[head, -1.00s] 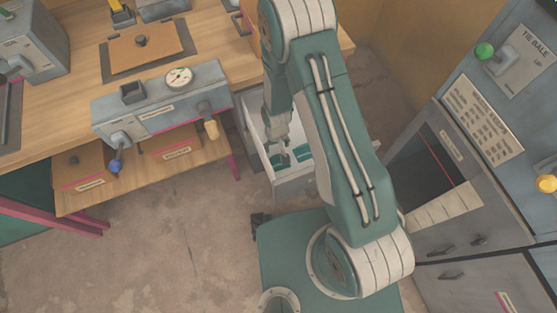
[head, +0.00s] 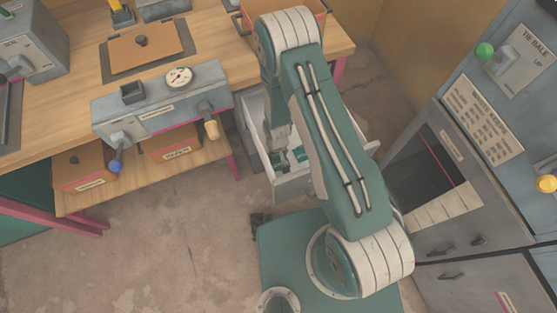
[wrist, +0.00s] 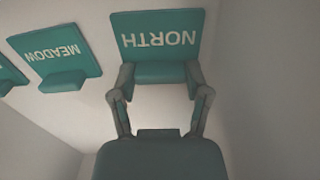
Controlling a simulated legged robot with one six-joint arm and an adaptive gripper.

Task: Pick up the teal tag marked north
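The teal tag marked NORTH (wrist: 160,38) is at the top of the wrist view, its lettering upside down. It has a raised teal grip block (wrist: 160,73) along its near edge. My gripper (wrist: 160,78) has one finger at each end of this block, close against it. No clear gap shows, and I cannot tell whether the fingers press on it. A teal tag marked MEADOW (wrist: 62,50) lies to the left, with part of another tag (wrist: 8,75) at the frame edge. In the head view my fingertips are hidden inside the open drawer (head: 292,185).
The drawer's pale walls (wrist: 265,90) stand close around my gripper. The wooden bench (head: 60,110) with a gauge unit (head: 165,100) is to the left. A grey cabinet (head: 425,170) stands to the right. Bare floor lies at the lower left.

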